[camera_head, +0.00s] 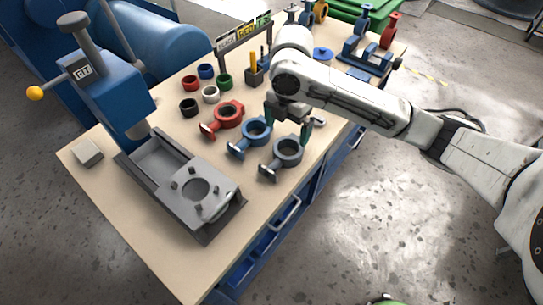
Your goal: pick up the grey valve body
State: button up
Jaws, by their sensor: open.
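The grey valve body (287,152) lies on the wooden bench top near its right front edge, its ring facing up and its flanged neck pointing lower left. My gripper (289,128) is open above it, fingers pointing down, with nothing visible between them. The fingertips overlap the ring's upper part in the picture. Whether they touch it or hang above it cannot be told.
A blue valve body (256,131) lies close at the left, and a red one (228,114) beyond it. Several small coloured rings (211,94) stand behind. A blue press (110,85) with a grey base plate (190,185) occupies the left. A stand with labels (244,35) is at the back.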

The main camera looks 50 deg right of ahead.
aim_at(286, 140)
notch_tip(286, 140, down, 5)
jog(key=shift+f, duration=0.1)
jog(key=shift+d+f, duration=0.1)
jog(key=shift+f, duration=2.55)
jog(key=shift+c, duration=0.3)
jog(key=c, duration=0.9)
jog(key=shift+w+r, duration=0.1)
jog(key=shift+c, duration=0.7)
jog(key=shift+r, duration=0.15)
